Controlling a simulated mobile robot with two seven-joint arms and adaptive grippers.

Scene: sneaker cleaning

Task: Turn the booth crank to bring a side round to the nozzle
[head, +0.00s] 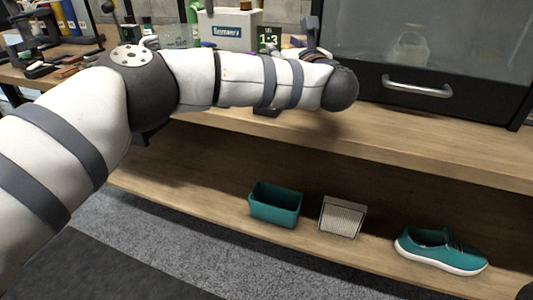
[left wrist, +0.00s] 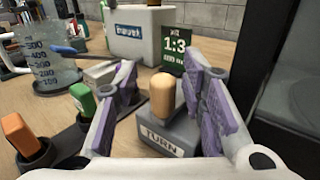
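The crank's wooden knob (left wrist: 163,97) stands upright on a grey block marked TURN (left wrist: 168,138) in the left wrist view. My left gripper (left wrist: 160,80) is open, its purple-padded fingers on either side of the knob with gaps showing. In the head view my left arm hides the crank, and only part of the left gripper (head: 314,38) shows above the arm. The booth (head: 470,85) stands at the right with a dark front, a glass pane and a metal handle (head: 416,86). A pale shape (head: 409,47) shows dimly behind the glass. My right gripper is out of view.
A white box (left wrist: 138,32), a green 1:3 sign (left wrist: 175,47), a measuring beaker (left wrist: 50,68) and bottles stand beyond the crank. Orange- and green-topped items sit left of it. The lower shelf holds a teal bin (head: 275,206), a white-framed grate (head: 342,217) and a teal sneaker (head: 440,251).

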